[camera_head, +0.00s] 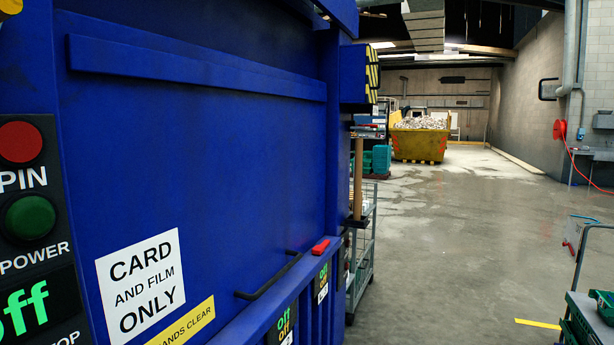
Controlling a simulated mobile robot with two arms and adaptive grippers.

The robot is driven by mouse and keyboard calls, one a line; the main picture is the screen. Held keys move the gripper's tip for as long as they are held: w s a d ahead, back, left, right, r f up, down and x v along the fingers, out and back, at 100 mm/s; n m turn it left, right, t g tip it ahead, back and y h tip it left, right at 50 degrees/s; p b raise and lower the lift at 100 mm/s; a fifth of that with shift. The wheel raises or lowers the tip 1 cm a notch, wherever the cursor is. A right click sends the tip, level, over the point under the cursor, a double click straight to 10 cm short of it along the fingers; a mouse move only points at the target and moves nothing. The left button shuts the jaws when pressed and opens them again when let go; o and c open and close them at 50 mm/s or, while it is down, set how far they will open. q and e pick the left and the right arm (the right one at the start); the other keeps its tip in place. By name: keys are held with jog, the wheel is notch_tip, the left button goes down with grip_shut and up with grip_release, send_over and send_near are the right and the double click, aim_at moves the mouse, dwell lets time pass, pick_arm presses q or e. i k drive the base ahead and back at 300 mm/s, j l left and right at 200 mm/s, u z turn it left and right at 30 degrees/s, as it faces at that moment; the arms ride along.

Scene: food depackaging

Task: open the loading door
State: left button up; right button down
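The loading door is a large blue panel (200,140) that fills the left of the head view and looks closed. A white sign (140,285) on it reads "CARD AND FILM ONLY". A black bar handle (268,276) sits low on the door towards its right side. A small red piece (320,247), perhaps a latch, is on the ledge just right of the handle. Neither of my grippers shows in this view.
A dark control panel (28,220) with red and green buttons is at the left edge. A wire cage trolley (362,250) stands beyond the machine. A cart with green crates (590,318) is at the lower right. The concrete floor between is clear.

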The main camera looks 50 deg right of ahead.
aim_at(197, 175)
jog(key=z, duration=1.35)
